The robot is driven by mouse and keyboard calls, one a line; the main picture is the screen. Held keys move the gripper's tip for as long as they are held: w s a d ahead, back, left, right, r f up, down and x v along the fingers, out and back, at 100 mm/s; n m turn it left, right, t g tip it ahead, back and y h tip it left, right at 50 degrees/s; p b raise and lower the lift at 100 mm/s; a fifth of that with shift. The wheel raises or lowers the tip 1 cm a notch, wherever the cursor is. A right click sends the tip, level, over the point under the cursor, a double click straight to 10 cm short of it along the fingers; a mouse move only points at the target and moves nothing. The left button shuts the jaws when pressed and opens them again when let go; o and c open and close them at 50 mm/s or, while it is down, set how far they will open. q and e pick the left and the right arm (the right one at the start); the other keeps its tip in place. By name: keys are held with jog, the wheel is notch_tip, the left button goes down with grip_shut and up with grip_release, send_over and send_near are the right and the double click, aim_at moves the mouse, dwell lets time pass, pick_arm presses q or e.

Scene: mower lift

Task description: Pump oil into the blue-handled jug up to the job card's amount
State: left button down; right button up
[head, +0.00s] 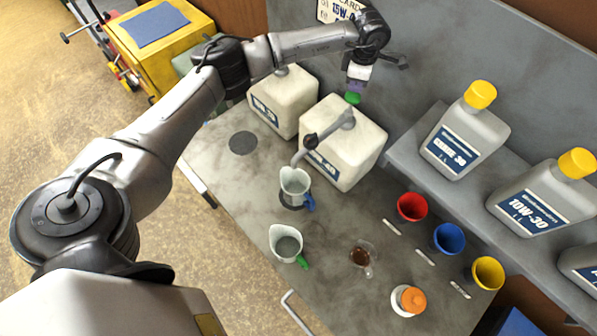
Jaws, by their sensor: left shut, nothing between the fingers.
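The blue-handled jug (295,183) stands upright on the grey bench, under the spout end of a grey pump (326,134). The pump sits on a white oil container (352,160), whose label is partly hidden. I cannot read the oil level in the jug. The job card (328,11) is on the wall at the top, partly cut off and hidden by my arm; "15W" shows, but the amount is not legible. My left gripper (353,97) is shut and empty, above the pump's top end; I cannot tell whether it touches. My right gripper is not in view.
A second white container (284,103) stands left of the pump. A green-handled jug (287,244), a small cup of dark liquid (361,257) and an orange-capped item (408,300) stand nearer. Red (412,207), blue (449,238) and yellow (488,272) funnels line the right. Oil bottles (465,132) fill the shelf.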

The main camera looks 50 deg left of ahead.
aim_at(353, 96)
pick_arm(q)
jog(key=shift+f, duration=0.15)
jog(key=shift+f+b, duration=0.65)
jog(key=shift+f, duration=0.2)
jog(key=shift+f+b, duration=0.75)
jog(key=shift+f, duration=0.35)
jog(key=shift+f+b, duration=0.75)
jog(key=shift+f, duration=0.8)
jog(key=shift+r, duration=0.1)
jog(key=shift+r+p, duration=0.35)
jog(key=shift+r, duration=0.45)
jog(key=shift+r+p, duration=1.6)
jog(key=shift+r, duration=1.15)
